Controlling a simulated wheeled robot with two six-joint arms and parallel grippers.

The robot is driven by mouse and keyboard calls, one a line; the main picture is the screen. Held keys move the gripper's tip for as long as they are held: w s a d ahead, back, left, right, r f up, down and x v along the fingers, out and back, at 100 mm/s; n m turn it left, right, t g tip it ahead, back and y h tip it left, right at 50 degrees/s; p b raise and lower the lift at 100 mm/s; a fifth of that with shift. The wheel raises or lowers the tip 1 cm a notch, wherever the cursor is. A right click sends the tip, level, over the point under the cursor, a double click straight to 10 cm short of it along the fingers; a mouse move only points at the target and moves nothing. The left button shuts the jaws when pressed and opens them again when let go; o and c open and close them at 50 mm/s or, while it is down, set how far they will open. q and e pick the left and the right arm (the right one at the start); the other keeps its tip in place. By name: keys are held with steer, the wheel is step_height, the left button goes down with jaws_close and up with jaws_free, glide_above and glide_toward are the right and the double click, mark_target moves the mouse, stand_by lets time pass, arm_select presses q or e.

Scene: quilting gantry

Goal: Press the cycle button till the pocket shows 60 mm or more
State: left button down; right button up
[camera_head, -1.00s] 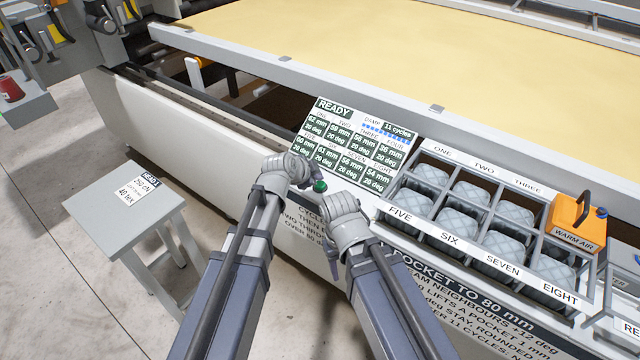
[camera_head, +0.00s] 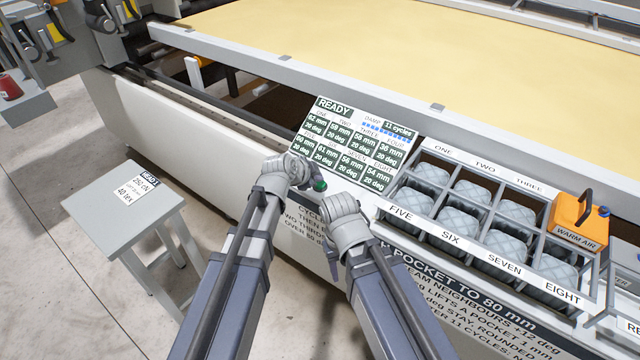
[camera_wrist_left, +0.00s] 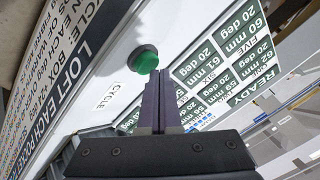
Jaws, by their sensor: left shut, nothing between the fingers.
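The cycle button (camera_head: 319,185) is a green dome on the pale sloped panel. In the left wrist view the button (camera_wrist_left: 143,60) sits in a dark collar beside a CYCLE label (camera_wrist_left: 111,97). My left gripper (camera_head: 309,186) is shut and empty, its tips right at the button. In the left wrist view its fingertips (camera_wrist_left: 157,76) overlap the button's edge; I cannot tell whether they touch. The display (camera_head: 350,146) reads READY and 11 cycles; pocket FOUR appears to read 36 mm, 20 deg. My right gripper (camera_head: 333,262) is mostly hidden by its wrist.
Padded pockets (camera_head: 457,223) sit in a grey grid box right of the panel. An orange WARM AIR unit (camera_head: 578,220) stands over its far right corner. A small grey table (camera_head: 110,215) stands at left. The gantry rail (camera_head: 290,62) runs behind.

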arm_select(q)
steer(key=shift+f+b, duration=0.55)
steer(key=shift+b, duration=0.05)
stand_by(0.6)
steer(key=shift+r, duration=0.15)
steer(key=shift+r+p, duration=0.8)
steer(key=shift+p, duration=0.2)
steer(key=shift+r, duration=0.15)
step_height(320, 180, up, 5)
steer(key=p, duration=0.5)
stand_by(1.0)
